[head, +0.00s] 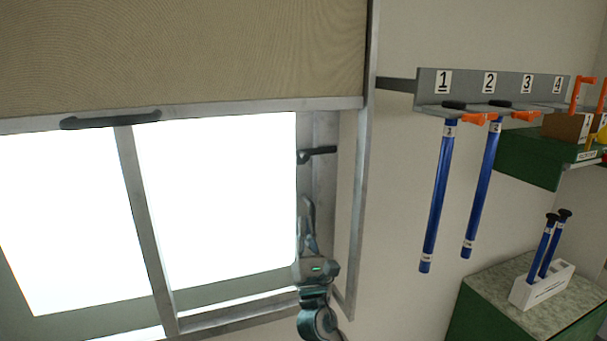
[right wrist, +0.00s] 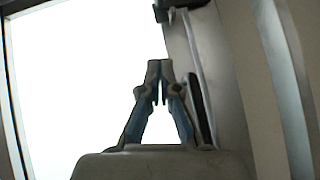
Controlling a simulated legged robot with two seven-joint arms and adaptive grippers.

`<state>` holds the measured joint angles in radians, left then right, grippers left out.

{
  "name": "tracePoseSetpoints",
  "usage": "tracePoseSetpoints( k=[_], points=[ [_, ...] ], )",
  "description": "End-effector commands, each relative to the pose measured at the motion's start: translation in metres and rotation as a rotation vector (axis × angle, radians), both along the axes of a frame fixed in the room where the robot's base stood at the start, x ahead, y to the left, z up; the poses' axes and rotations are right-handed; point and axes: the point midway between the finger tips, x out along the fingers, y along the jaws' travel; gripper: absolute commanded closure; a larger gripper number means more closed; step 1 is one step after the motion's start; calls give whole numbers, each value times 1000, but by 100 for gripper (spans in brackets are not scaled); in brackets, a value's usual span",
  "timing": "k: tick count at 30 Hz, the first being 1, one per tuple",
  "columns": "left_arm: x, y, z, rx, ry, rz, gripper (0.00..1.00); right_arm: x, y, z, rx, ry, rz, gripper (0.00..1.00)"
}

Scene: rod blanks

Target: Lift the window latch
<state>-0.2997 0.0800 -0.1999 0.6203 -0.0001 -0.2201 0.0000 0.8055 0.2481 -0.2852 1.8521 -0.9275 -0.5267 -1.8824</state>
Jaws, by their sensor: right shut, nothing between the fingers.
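The window latch (head: 318,152) is a small dark lever on the right side of the grey window frame, lying about level with its free end to the right. In the right wrist view, a dark piece of the latch (right wrist: 178,8) shows at the top edge, partly cut off. My right gripper (head: 306,202) is below the latch, pointing up and apart from it. In the right wrist view the fingertips (right wrist: 160,65) meet and hold nothing. A dark long shape behind the right finger may be a shadow; I cannot tell. My left gripper is out of view.
A tan blind (head: 190,50) with a dark handle (head: 110,119) covers the window's upper part. To the right, a grey numbered rack (head: 500,85) holds blue rods (head: 438,200) with orange clips. A white holder (head: 541,286) with two rods stands on a green cabinet.

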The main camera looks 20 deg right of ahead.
Motion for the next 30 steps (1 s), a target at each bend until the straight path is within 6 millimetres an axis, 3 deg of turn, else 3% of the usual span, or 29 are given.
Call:
tracePoseSetpoints(
  k=[15, 21, 30],
  points=[
    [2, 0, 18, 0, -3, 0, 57, 69, -13, 71, 4, 0, 1, 100],
    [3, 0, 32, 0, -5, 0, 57, 66, -19, 99, 3, -2, 1, 100],
    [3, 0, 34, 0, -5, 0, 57, 67, -21, 105, 2, 1, 1, 100]
  ],
)
